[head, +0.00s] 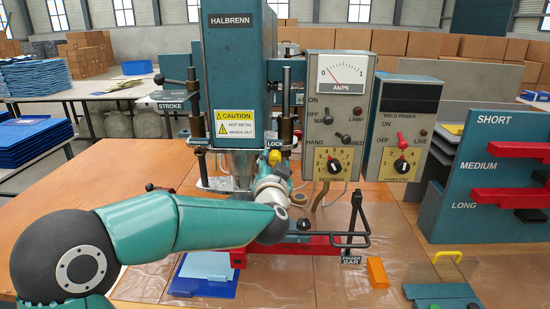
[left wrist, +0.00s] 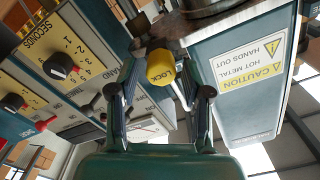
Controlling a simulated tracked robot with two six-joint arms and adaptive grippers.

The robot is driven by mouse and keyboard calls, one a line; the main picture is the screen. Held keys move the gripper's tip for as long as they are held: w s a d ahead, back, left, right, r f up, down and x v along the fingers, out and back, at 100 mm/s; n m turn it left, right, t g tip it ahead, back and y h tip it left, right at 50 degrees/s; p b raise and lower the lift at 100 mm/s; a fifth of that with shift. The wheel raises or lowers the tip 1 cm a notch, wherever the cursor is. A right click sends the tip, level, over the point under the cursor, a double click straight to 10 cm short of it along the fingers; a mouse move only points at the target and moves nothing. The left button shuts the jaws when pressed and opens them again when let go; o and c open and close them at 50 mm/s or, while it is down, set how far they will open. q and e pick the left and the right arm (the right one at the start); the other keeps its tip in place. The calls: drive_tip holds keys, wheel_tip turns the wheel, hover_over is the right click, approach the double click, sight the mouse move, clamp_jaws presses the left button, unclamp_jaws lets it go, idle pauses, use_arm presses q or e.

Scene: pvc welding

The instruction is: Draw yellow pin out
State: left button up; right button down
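The yellow pin (head: 274,157) has a round knob and sits at the LOCK label on the front of the teal HALBRENN press (head: 232,60). My left gripper (head: 277,168) is just below and in front of the pin in the head view. In the left wrist view my left gripper (left wrist: 160,75) is open, with one finger on each side of the knob and a visible gap to each. The pin's shaft is hidden. My right gripper is not in view.
The meter box (head: 340,110) and weld power box (head: 404,125) stand close right of the press. A black bar frame (head: 355,225) and red base (head: 310,243) lie below. An orange block (head: 377,273) and blue sheets (head: 205,275) lie on the table (head: 130,165).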

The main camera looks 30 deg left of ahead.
use_arm(q)
clamp_jaws()
drive_tip(key=shift+v, duration=0.8)
drive_tip(key=shift+v, duration=1.4)
drive_tip(key=shift+p+x, duration=0.7)
drive_tip(key=shift+x, duration=1.45)
drive_tip(key=shift+o, duration=2)
unclamp_jaws()
drive_tip(key=v, duration=0.9)
